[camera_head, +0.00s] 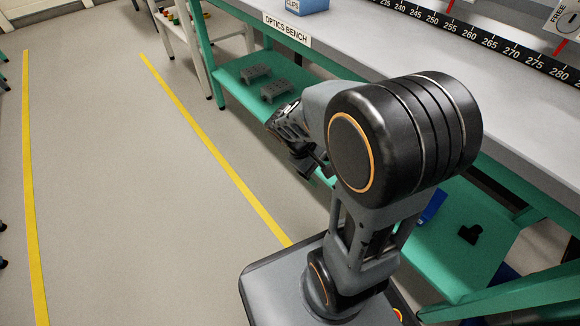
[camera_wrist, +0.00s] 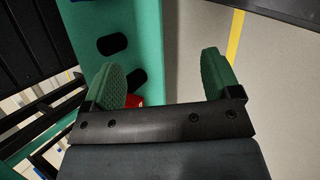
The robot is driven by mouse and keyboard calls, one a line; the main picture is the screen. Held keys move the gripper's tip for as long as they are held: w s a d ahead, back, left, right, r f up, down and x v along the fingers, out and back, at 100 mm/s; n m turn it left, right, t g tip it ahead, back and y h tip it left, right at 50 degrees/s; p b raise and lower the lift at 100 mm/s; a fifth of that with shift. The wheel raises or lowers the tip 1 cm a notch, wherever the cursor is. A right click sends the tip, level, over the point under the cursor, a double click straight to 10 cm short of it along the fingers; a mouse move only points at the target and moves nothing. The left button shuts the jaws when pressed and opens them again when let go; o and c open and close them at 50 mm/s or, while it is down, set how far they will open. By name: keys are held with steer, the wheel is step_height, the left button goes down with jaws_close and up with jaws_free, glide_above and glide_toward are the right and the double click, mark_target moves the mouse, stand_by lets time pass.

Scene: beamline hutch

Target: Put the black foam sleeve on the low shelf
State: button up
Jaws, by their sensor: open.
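My gripper (camera_wrist: 170,80) is open in the wrist view, with its two green pads wide apart and nothing between them. In the head view my gripper (camera_head: 308,163) is beside the bench's front edge, partly hidden by my arm. The low teal shelf (camera_head: 232,82) runs under the optics bench, and my arm covers its middle. I cannot make out the black foam sleeve for certain. A small black object (camera_head: 470,234) lies on the shelf's right part, its kind unclear.
Two dark grey blocks (camera_head: 256,72) (camera_head: 276,91) lie on the shelf's left part. The bench top (camera_head: 350,38) above carries a blue clips box (camera_head: 306,5). A red thing (camera_wrist: 134,100) shows behind the left pad. The floor (camera_head: 120,180) to the left is clear.

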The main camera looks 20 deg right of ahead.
steer(key=s+a+r+m+t+y, duration=0.1)
steer(key=a+r+m+t+y, duration=0.2)
steer(key=a, duration=0.6)
step_height(320, 180, up, 3)
steer(key=t+y, duration=0.2)
steer(key=shift+a+r+t+y, duration=0.15)
steer(key=shift+a+t+y, duration=0.15)
steer(key=shift+t, duration=0.1)
steer(key=shift+r, duration=0.1)
